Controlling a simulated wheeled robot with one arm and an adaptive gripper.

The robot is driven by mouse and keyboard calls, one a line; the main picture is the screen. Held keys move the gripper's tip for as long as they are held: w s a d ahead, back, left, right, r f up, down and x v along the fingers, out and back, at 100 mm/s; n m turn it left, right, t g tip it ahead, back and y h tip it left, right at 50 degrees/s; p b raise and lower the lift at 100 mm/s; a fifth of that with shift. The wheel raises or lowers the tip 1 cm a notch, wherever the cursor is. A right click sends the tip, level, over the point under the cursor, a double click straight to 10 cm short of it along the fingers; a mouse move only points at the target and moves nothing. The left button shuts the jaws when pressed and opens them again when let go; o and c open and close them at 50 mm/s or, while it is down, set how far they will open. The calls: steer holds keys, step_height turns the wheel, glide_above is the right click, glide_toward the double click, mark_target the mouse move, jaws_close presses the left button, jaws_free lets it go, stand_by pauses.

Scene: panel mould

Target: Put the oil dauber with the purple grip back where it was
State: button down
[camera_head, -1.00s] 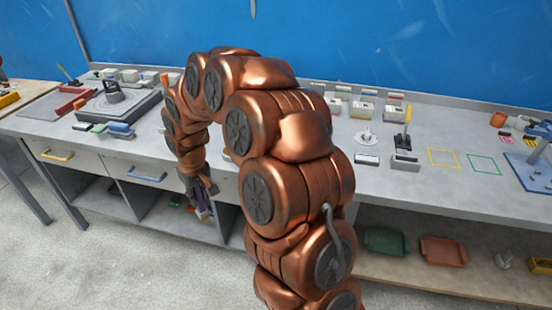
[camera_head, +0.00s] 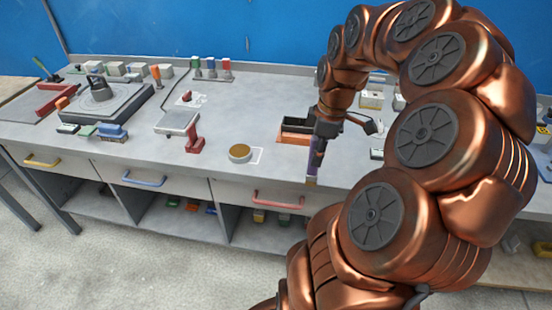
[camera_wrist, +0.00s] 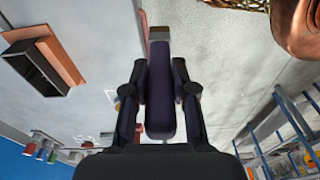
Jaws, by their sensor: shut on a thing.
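The oil dauber with the purple grip (camera_head: 313,160) hangs from my gripper (camera_head: 321,136), roughly upright with its pale tip (camera_head: 311,181) down, in front of or over the bench's front edge. In the wrist view my gripper (camera_wrist: 160,95) is shut on the purple grip (camera_wrist: 160,65), with a finger on each side. The pale tip (camera_wrist: 159,33) points away from the palm. I cannot tell how high the tip is. A rack (camera_head: 212,75) with green, blue and red-handled tools stands at the back of the bench.
A black open box (camera_head: 297,124) on an orange base stands just left of my gripper. A round tan-topped tin (camera_head: 240,152) is nearer the front edge. A scale-like device (camera_head: 178,123) with a red part stands further left. Bare bench lies between them.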

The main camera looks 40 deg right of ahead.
steer(key=w+d+f+p, duration=0.1)
steer(key=w+f+p, duration=0.1)
steer(key=w, duration=0.5)
steer(key=w+d+f+p, duration=0.2)
steer(key=w+p, duration=0.3)
steer(key=w, duration=0.2)
steer(key=shift+w+d+f, duration=0.15)
steer(key=shift+d+f, duration=0.05)
stand_by(0.6)
steer(key=shift+f, duration=0.2)
steer(key=c, duration=0.9)
jaws_free()
steer(key=shift+c, duration=0.2)
steer(key=shift+r, duration=0.1)
